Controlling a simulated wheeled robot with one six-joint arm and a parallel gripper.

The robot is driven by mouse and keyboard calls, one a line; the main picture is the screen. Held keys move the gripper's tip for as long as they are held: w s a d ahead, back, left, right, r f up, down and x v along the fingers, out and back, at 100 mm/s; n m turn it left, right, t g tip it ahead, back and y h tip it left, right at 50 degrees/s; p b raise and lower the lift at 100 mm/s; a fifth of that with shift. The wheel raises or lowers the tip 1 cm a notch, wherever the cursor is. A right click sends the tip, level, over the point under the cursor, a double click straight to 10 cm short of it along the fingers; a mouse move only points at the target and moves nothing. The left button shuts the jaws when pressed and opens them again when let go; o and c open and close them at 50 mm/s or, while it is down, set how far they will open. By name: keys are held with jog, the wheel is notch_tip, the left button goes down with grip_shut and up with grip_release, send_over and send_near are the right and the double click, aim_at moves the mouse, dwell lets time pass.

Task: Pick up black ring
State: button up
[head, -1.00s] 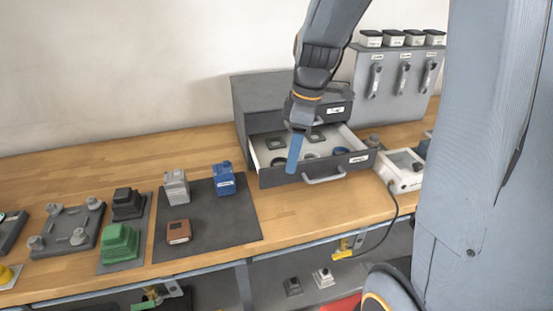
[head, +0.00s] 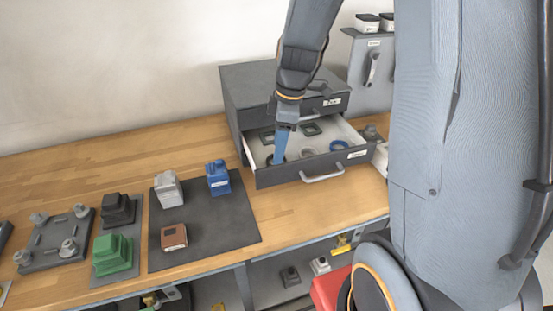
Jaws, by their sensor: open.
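The open drawer (head: 300,175) of the dark cabinet holds several small parts. A dark ring (head: 270,159), which looks like the black ring, lies at the drawer's front left and is partly hidden by my gripper. My gripper (head: 279,160) points down into the drawer with its blue fingertips at this ring. It is open; whether the fingers touch the ring or straddle it, I cannot tell. A grey ring (head: 307,153) and a blue ring (head: 340,146) lie to the right. Two dark square parts (head: 311,129) lie farther back.
The cabinet top (head: 262,73) and the upper drawer stand close behind my arm. A dark mat (head: 205,225) to the left carries a blue block (head: 218,177), a grey block (head: 168,189) and a brown block (head: 173,237). A green block (head: 112,254) stands farther left. Bare wood lies between mat and drawer.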

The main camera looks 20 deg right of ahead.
jog(key=shift+a+f+p, duration=0.15)
jog(key=shift+f+p, duration=0.25)
jog(key=shift+f, duration=1.1)
jog(key=shift+c, duration=0.4)
jog(key=c, duration=0.6)
jog(key=shift+c, duration=0.2)
jog(key=shift+r, duration=0.15)
